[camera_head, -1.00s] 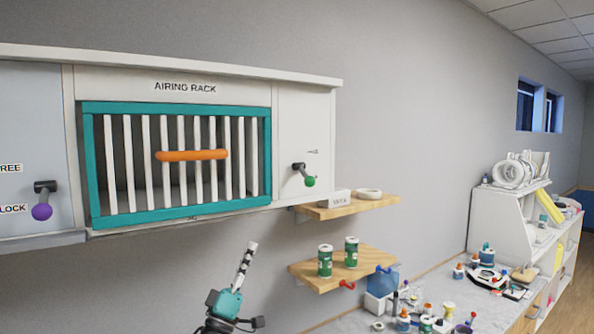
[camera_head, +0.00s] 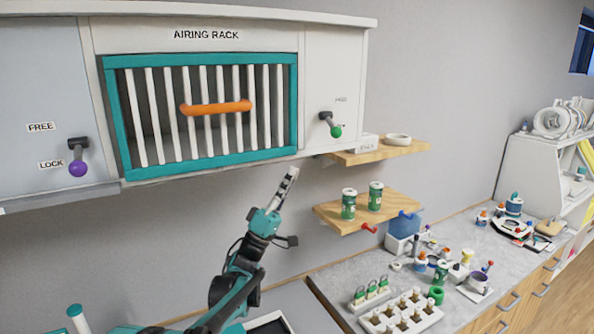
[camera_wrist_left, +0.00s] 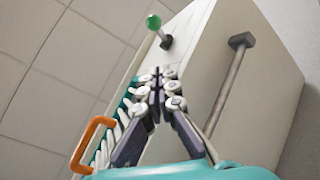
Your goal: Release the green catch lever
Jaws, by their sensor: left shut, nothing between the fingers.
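The green catch lever (camera_head: 331,125) is a short dark arm with a green ball at its end, on the white panel right of the airing rack. It points down and to the right in the head view, below a small label (camera_head: 341,100) too small to read. The lever also shows in the left wrist view (camera_wrist_left: 158,30), beyond the fingertips. My left gripper (camera_head: 291,173) is shut and empty, below and left of the lever, apart from it. Its closed fingers also show in the left wrist view (camera_wrist_left: 157,82). My right gripper is not in view.
The airing rack (camera_head: 200,62) has a teal frame, white bars and an orange handle (camera_head: 216,108). A purple lever (camera_head: 77,160) sits at left by LOCK. Wooden shelves (camera_head: 345,214) with green cans stand right of my gripper. A cluttered counter (camera_head: 345,256) lies below.

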